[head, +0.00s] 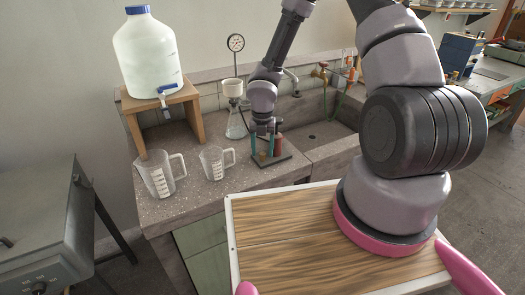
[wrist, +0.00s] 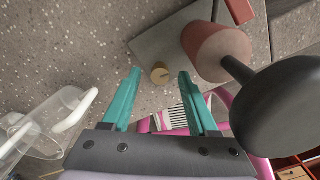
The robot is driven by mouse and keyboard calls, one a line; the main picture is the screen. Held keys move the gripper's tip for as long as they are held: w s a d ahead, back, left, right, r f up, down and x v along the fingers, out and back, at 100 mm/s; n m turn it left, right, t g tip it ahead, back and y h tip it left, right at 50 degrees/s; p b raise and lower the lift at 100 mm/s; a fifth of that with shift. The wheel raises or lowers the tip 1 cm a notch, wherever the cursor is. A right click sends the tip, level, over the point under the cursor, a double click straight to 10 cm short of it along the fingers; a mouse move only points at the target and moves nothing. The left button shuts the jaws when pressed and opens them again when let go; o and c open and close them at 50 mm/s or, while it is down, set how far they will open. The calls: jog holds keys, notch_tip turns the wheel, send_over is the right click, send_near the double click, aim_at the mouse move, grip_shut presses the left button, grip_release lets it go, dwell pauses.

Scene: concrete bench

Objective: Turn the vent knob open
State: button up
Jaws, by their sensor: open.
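A small round tan knob (wrist: 160,73), which I take to be the vent knob, shows in the wrist view by the edge of a grey base plate (wrist: 150,45). My gripper (wrist: 158,85) is open, with its teal fingers either side of the knob in the picture. I see no contact, and the gap in depth is hard to judge. A red cylinder (wrist: 217,50) stands on the plate, right of the knob. In the head view my gripper (head: 265,150) points down over the dark base plate (head: 268,162), beside the red cylinder (head: 278,145); the knob is not clear there.
A large dark rounded part (wrist: 285,110) fills the right of the wrist view, close to my right finger. Two clear measuring jugs (head: 160,175) (head: 214,163) stand left on the bench. Behind are a flask with funnel (head: 236,125), a water carboy (head: 147,55) and a sink (head: 315,132).

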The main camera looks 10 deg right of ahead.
aim_at(263, 154)
notch_tip(263, 154, up, 10)
jog(key=shift+r, duration=0.2)
dwell(0.3)
